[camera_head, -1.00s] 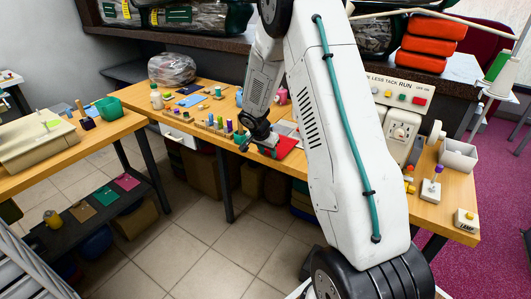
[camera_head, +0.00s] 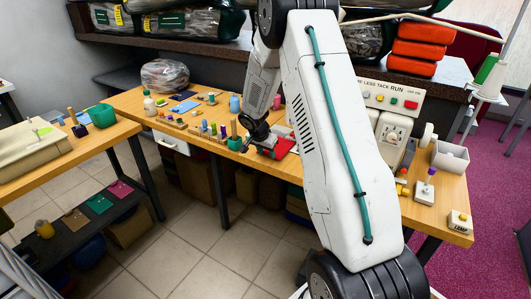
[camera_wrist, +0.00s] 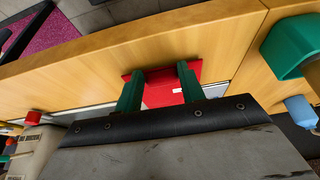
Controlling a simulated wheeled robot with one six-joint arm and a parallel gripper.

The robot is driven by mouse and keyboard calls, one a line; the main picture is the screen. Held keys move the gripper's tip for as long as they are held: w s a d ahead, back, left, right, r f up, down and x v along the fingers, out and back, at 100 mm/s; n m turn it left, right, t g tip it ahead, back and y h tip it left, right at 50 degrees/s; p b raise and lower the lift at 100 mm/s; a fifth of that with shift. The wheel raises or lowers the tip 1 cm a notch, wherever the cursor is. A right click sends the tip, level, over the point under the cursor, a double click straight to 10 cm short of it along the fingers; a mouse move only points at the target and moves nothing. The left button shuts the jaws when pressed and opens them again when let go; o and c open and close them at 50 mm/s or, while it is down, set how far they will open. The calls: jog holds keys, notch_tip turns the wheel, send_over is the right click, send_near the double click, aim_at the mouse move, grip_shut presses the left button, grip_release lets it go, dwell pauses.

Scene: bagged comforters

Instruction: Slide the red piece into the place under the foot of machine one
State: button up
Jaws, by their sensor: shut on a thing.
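The red piece (camera_wrist: 162,88) is a flat red sheet with a small white label. In the wrist view my gripper (camera_wrist: 159,88) has its two green fingers shut on it, near the wooden table's edge. In the head view the red piece (camera_head: 284,147) shows beside my gripper (camera_head: 254,147), partly hidden by my arm. A white machine (camera_head: 392,132) with a control panel stands right of my arm. A white machine body also shows at the wrist view's lower left (camera_wrist: 32,152). I cannot read which is machine one; the foot and the place under it are hidden.
Spools and small parts (camera_head: 208,128) stand on the table left of my gripper. A white bin (camera_head: 450,157) and a lamp switch (camera_head: 459,222) sit at the right end. A green cup (camera_wrist: 292,48) is at the wrist view's right. Tiled floor is free in front.

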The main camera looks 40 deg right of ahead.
jog(key=shift+d, duration=0.1)
jog(key=shift+w+d, duration=0.3)
jog(key=shift+d, duration=0.4)
jog(key=shift+w+d, duration=0.25)
jog(key=shift+d, duration=0.4)
jog(key=shift+f, duration=0.15)
jog(key=o, duration=1.7)
jog(key=shift+d+v, duration=0.15)
jog(key=shift+v, duration=1.55)
jog(key=shift+d+v, duration=0.2)
jog(key=shift+v, duration=1.55)
jog(key=shift+w, duration=0.1)
